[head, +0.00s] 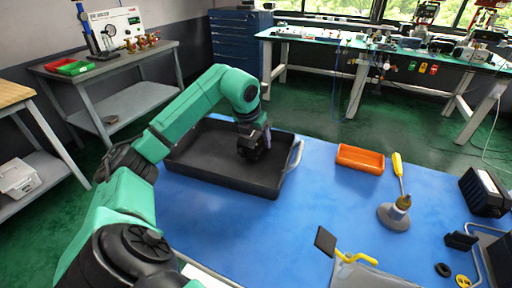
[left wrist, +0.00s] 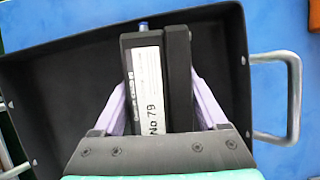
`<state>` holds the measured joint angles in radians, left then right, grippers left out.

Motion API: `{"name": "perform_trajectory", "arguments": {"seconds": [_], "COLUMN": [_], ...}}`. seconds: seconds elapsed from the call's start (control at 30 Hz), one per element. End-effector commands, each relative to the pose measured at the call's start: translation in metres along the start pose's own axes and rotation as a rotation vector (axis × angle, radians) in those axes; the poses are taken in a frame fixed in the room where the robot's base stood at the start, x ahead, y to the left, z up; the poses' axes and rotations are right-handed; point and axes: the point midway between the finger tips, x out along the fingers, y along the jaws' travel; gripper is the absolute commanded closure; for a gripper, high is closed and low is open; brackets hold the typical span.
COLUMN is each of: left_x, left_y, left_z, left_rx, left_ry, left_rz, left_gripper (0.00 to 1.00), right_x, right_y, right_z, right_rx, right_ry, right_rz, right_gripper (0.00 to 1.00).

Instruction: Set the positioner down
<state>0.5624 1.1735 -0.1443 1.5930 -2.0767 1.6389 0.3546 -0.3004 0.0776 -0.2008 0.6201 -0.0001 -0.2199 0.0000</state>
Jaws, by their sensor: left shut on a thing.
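The positioner (left wrist: 147,82) is a black box with a white label reading "No 79", seen in the left wrist view between my left gripper's pale fingers. My left gripper (left wrist: 160,105) is shut on it. In the head view my left gripper (head: 254,146) hangs over the black tray (head: 215,178), with the dark positioner at its end. The tray's rim also surrounds the positioner in the left wrist view (left wrist: 60,125). I cannot tell whether the positioner touches the tray floor. My right gripper is not in view.
The tray with metal handles sits on a blue table (head: 310,210). To its right are an orange bin (head: 360,158), a grey round-based part (head: 394,215) with a yellow-handled tool (head: 398,165), and a black box (head: 484,190). Blue tabletop is clear between tray and bin.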

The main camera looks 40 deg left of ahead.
Motion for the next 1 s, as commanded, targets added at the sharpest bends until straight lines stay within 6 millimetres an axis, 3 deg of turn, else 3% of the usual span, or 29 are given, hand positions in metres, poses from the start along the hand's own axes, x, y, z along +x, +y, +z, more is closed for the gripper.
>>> {"name": "perform_trajectory", "arguments": {"seconds": [0.1,0.4,0.43,0.5,0.8,0.87,1.0], "left_x": [0.018,0.021,0.022,0.022,0.016,0.007,-0.029], "left_y": [0.0,0.0,0.0,0.0,0.0,0.0,0.001], "left_z": [-0.008,-0.009,-0.009,-0.009,-0.008,-0.007,-0.006], "left_rx": [0.0,0.0,0.0,0.0,0.0,0.001,0.001], "left_ry": [0.0,-0.002,0.001,0.001,-0.001,-0.002,-0.006], "left_rz": [-0.001,-0.001,0.0,0.0,0.0,0.001,0.002], "left_gripper": [1.0,1.0,0.18,0.0,0.0,0.0,0.0], "right_x": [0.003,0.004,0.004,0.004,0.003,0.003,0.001], "right_y": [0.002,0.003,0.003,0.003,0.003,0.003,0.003], "right_z": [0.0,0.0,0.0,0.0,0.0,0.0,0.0], "right_rx": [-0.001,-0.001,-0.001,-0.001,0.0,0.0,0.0], "right_ry": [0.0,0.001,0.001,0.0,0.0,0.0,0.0], "right_rz": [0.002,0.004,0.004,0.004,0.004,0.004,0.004], "right_gripper": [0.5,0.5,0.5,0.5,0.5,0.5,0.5]}}
